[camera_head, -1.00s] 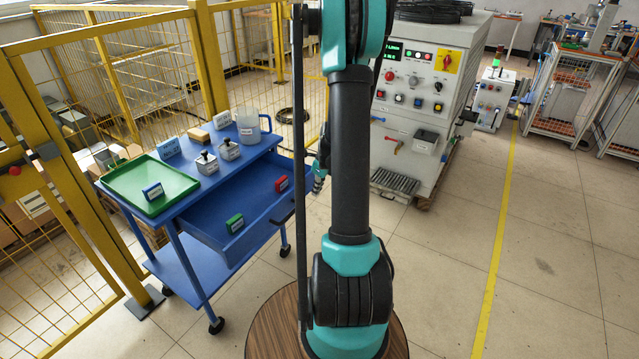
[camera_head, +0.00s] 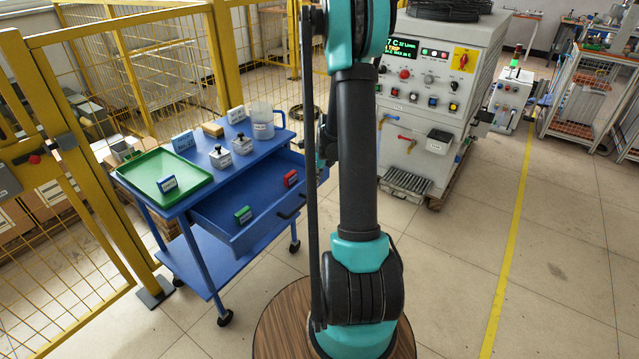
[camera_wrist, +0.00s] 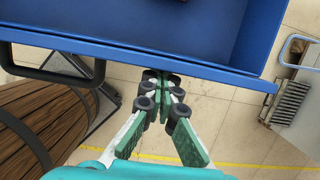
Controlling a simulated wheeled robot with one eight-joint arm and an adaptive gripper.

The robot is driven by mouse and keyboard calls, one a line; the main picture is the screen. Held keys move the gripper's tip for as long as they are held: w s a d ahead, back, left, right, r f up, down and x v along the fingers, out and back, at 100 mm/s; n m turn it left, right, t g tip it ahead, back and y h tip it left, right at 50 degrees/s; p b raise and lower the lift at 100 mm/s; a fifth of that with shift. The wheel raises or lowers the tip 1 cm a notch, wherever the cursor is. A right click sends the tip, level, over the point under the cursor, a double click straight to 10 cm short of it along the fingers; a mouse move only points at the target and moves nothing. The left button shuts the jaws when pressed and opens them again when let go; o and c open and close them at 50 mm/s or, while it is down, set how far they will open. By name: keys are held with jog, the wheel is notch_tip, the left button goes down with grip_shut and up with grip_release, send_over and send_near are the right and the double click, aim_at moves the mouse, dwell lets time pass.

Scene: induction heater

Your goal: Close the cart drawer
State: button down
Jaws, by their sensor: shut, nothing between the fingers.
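The blue cart (camera_head: 207,280) stands left of my arm in the head view. Its drawer (camera_head: 228,203) is pulled out, with a green block (camera_head: 243,214) and a red block (camera_head: 291,178) inside. A black handle (camera_head: 292,207) is on the drawer front. In the wrist view, the drawer front (camera_wrist: 200,61) crosses the upper part, and the handle (camera_wrist: 52,76) is to the left of my gripper. My gripper (camera_wrist: 165,78) is shut and empty, with its tips at the drawer front's edge; I cannot tell whether they touch. My arm largely hides the gripper in the head view.
A green tray (camera_head: 150,170), small weights and a clear jug (camera_head: 262,122) are on the cart top. A yellow fence (camera_head: 100,210) stands close at left. The heater cabinet (camera_head: 425,110) is behind my arm.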

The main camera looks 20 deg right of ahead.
send_over(274, 173)
jog(key=s, duration=0.1)
jog(key=shift+s+d, duration=0.1)
jog(key=shift+d, duration=0.2)
